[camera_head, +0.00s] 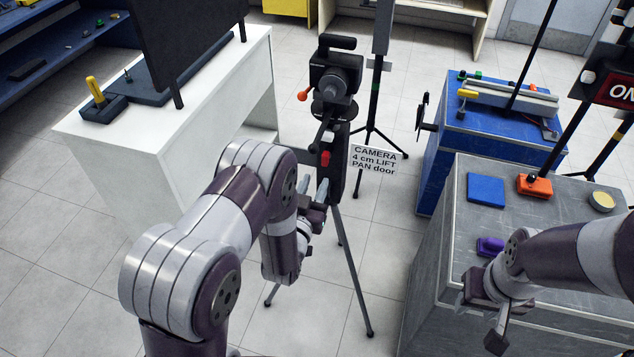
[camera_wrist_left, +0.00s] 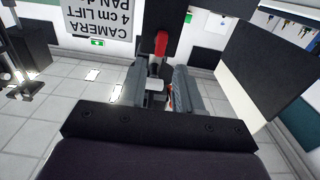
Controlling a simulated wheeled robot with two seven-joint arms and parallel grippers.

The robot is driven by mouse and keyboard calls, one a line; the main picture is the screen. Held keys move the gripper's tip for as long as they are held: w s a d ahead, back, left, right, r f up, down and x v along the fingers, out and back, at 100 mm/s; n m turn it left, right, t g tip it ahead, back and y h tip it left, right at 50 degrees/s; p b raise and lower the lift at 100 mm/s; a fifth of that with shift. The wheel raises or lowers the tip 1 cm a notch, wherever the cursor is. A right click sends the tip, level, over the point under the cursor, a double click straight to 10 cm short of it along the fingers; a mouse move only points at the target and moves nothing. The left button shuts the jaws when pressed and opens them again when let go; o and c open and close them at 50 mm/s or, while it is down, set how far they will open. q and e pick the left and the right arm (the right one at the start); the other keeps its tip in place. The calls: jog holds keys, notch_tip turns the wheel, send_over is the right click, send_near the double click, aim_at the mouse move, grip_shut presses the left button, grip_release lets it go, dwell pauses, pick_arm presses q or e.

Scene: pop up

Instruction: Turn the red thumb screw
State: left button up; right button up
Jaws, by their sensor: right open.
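The red thumb screw (camera_head: 325,158) is on the side of the black tripod column (camera_head: 338,165), below the camera. In the left wrist view the red screw (camera_wrist_left: 161,43) shows just beyond the fingers. My left gripper (camera_head: 318,205) is close to the column, slightly below the screw in the head view. My right gripper (camera_head: 492,315) is open and empty at the right.
A sign (camera_head: 374,160) hangs right of the column. A white table (camera_head: 165,140) stands left. A grey bench (camera_head: 450,215) and a blue bench (camera_head: 440,150) stand right. Tripod legs (camera_head: 352,270) spread on the floor.

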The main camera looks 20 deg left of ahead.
aim_at(324, 162)
pick_arm(q)
jog(key=w, duration=0.2)
jog(key=w+b, duration=0.1)
jog(key=w, duration=0.3)
jog(key=shift+f+b, duration=0.3)
jog(key=shift+w+r, duration=0.1)
jog(key=shift+w, duration=0.7)
grip_shut()
jog(key=n, duration=0.8)
jog(key=shift+d, duration=0.1)
jog(key=n, duration=0.3)
jog(key=shift+n, duration=0.4)
jog(key=n, duration=0.5)
grip_release()
jog(key=shift+n, duration=0.5)
jog(key=shift+o, duration=1.2)
jog(key=shift+s, duration=0.1)
